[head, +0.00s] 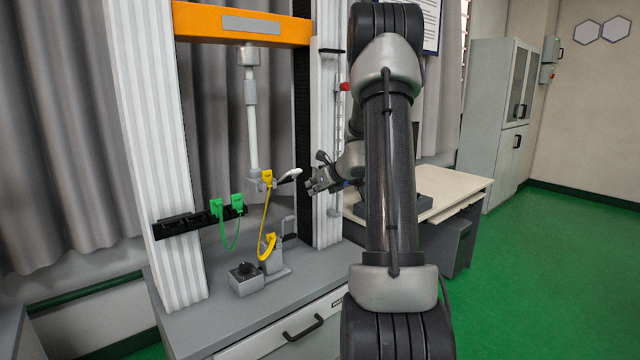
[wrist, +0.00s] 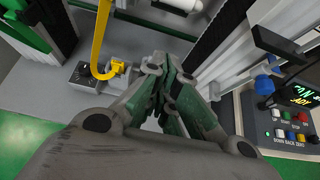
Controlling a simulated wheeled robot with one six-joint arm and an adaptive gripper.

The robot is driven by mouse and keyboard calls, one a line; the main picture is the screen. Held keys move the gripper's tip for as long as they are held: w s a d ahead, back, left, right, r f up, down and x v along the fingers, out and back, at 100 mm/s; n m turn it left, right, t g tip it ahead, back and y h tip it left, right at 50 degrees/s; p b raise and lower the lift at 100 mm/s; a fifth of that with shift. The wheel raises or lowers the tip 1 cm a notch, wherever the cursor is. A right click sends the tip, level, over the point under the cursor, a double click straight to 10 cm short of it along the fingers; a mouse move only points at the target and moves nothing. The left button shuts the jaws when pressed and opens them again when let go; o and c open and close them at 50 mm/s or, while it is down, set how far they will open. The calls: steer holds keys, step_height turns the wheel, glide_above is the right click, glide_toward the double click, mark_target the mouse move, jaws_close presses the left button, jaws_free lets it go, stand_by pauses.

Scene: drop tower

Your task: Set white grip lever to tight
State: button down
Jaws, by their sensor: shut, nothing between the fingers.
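The white grip lever (head: 290,175) sticks out to the right from the small grey grip at the lower end of the vertical rod (head: 252,135). It tilts up toward its right end. My gripper (head: 312,184) is just right of the lever's tip, with a small gap, and holds nothing. In the wrist view my gripper's fingers (wrist: 170,75) are closed together. A pale rounded part (wrist: 185,4) is cut off at the top edge there; I cannot tell whether it is the lever. No tight marking is readable.
A yellow connector (head: 267,177) with a yellow cable and green connectors (head: 217,206) sit left of the lever. A lower grip block (head: 272,250) stands on the grey base. The white tower column (head: 326,150) is close behind my gripper. A control panel (wrist: 290,115) is at right.

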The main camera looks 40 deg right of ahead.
steer(key=w, duration=0.2)
steer(key=w+r, duration=0.1)
steer(key=w, duration=0.2)
steer(key=shift+w+a+r, duration=0.1)
steer(key=shift+w+a, duration=0.05)
steer(key=shift+w, duration=0.05)
steer(key=shift+r, duration=0.1)
steer(key=shift+w+r+g, duration=0.1)
steer(key=shift+r+g, duration=0.15)
steer(key=shift+g, duration=0.05)
